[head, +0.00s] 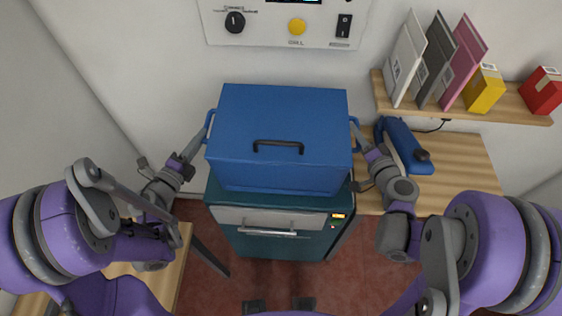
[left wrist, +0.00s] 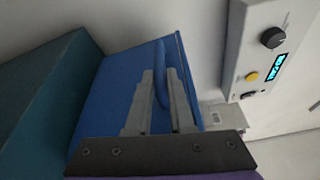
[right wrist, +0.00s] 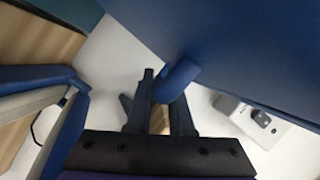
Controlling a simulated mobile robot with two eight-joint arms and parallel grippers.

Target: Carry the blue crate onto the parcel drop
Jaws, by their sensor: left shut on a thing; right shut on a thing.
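The blue crate (head: 280,170) is closed, with a dark handle on its front, and looks level. It is over the teal cabinet (head: 222,192), which has a silver handle and a small lit display and may be the parcel drop. I cannot tell whether the crate rests on it or hangs just above. My left gripper (head: 204,136) is shut on the crate's left side handle; the left wrist view shows the fingers (left wrist: 160,95) around it. My right gripper (head: 358,140) is shut on the right side handle (right wrist: 176,80). The crate hides most of the cabinet top.
A wall panel (head: 270,27) with knob, yellow button and switch is behind the crate.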

